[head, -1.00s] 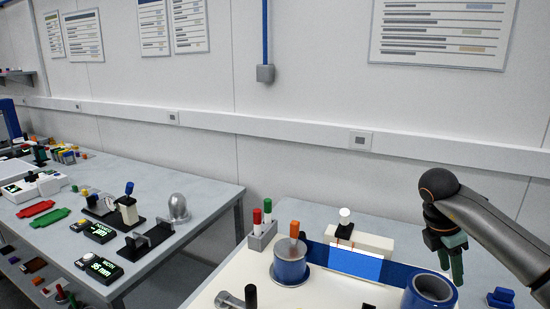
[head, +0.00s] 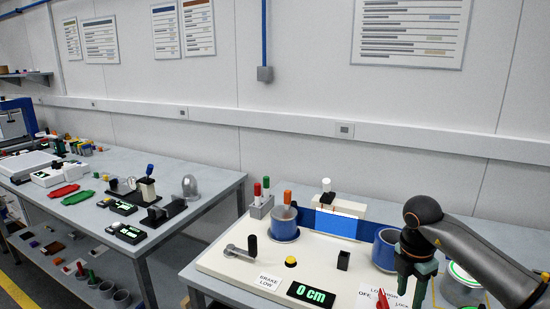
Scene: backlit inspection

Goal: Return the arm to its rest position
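My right arm (head: 475,255) comes in from the right. My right gripper (head: 412,287) points down over the right part of the bench, in front of a blue-rimmed cylinder (head: 383,250). Its dark green fingers look apart, with nothing seen between them; the tips are near the picture's lower edge. My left arm and gripper are out of view.
A cream panel (head: 222,262) carries a crank handle, a yellow button, a "0 cm" display (head: 311,295) and a blue cup (head: 284,225). A grey canister (head: 460,288) stands right of the gripper, partly behind my arm. A second bench (head: 215,187) stands at left.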

